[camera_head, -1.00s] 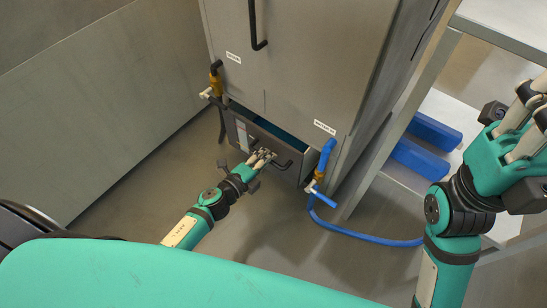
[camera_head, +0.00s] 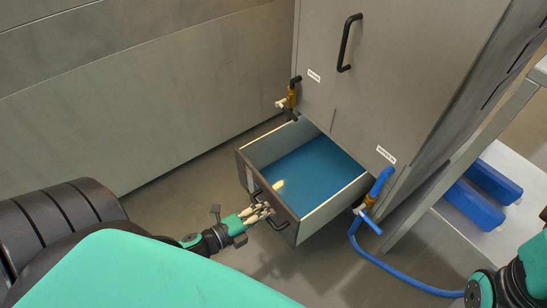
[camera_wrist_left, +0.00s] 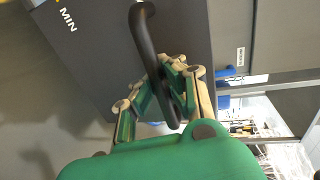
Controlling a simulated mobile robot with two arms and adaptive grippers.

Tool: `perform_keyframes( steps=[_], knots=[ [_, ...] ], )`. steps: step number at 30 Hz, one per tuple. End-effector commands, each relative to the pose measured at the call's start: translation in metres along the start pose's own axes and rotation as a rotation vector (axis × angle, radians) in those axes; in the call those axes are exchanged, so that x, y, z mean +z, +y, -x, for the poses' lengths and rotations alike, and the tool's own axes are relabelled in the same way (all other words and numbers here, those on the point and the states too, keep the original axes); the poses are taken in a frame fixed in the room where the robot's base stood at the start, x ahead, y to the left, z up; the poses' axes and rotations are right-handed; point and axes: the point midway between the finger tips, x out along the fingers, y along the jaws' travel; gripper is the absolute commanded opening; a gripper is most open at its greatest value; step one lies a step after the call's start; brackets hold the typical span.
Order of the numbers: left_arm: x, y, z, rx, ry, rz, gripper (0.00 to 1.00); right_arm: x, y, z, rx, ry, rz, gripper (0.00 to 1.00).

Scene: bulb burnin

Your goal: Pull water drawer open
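The water drawer (camera_head: 268,214) at the bottom of the grey cabinet is pulled well out, with blue water showing inside. Its front carries a black bar handle (camera_head: 272,212). My left gripper (camera_head: 262,212) is at this handle. In the left wrist view the black handle (camera_wrist_left: 150,50) passes between the fingers of the left gripper (camera_wrist_left: 172,85), which look closed around it; the drawer front (camera_wrist_left: 90,45) with "MIN" lettering is behind. My right gripper is out of the head view; only part of its arm shows at the lower right.
The grey cabinet (camera_head: 400,75) has an upper door with a black handle (camera_head: 347,42). A yellow-brass valve (camera_head: 292,97) is on its left and a blue valve hose (camera_head: 390,275) runs on its right. Blue blocks (camera_head: 480,200) lie on a white shelf at right.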

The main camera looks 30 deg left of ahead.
Motion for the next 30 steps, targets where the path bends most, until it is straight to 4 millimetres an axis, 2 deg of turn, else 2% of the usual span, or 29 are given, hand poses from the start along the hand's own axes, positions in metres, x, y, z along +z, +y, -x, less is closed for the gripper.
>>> perform_keyframes(
  steps=[11, 19, 26, 30],
  knots=[
    [0.0, -0.0004, 0.0016, -0.002, 0.001, -0.001, 0.0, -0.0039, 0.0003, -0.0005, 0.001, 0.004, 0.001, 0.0],
    [0.0001, -0.0002, 0.0014, -0.001, 0.0, -0.001, 0.36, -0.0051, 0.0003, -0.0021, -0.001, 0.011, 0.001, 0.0],
    [0.0001, 0.0, 0.0015, -0.001, 0.0, 0.0, 0.36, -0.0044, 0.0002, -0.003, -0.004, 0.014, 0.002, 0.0],
    [-0.0002, 0.0008, 0.0088, 0.001, 0.0, 0.001, 0.36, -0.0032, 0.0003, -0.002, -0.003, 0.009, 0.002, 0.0]
  ],
)
